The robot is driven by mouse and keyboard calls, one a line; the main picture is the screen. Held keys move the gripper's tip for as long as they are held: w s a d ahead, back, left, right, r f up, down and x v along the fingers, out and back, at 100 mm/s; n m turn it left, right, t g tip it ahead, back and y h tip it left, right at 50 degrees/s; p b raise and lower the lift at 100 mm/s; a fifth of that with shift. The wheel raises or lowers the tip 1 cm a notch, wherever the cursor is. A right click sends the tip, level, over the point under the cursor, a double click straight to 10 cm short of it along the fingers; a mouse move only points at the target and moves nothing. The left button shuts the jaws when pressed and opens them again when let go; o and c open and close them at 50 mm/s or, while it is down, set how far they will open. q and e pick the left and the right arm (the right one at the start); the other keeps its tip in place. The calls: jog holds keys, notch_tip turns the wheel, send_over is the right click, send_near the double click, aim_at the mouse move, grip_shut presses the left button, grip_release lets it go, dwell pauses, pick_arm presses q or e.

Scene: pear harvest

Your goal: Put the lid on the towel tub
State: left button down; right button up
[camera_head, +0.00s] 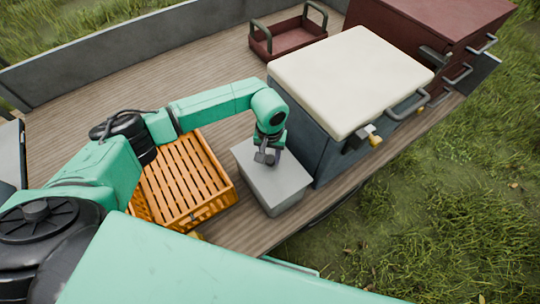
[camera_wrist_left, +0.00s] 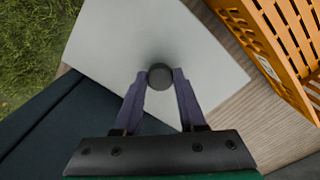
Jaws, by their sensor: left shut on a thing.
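The pale grey lid (camera_head: 273,180) covers the top of the grey towel tub (camera_head: 287,205) on the wooden deck. Lid and tub edges look lined up in the head view, but I cannot tell whether a small gap is left between them. My left gripper (camera_head: 267,158) is above the lid, its fingers shut on the lid's dark round knob (camera_wrist_left: 160,76). The lid (camera_wrist_left: 140,35) fills the middle of the left wrist view and hides the tub's inside and any towels. My right gripper is not in view.
An orange slatted crate (camera_head: 183,180) stands left of the tub; it also shows in the wrist view (camera_wrist_left: 262,45). A dark cooler with a cream top (camera_head: 350,75) stands close on the right. A red tray (camera_head: 285,40) is farther back. The deck edge and grass lie to the right.

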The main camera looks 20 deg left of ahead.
aim_at(270, 159)
pick_arm(q)
jog(key=shift+f, duration=0.2)
jog(key=c, duration=0.7)
grip_release()
jog(key=o, duration=0.3)
notch_tip(270, 159, up, 15)
jog(key=b, duration=0.3)
jog(key=shift+f, duration=0.15)
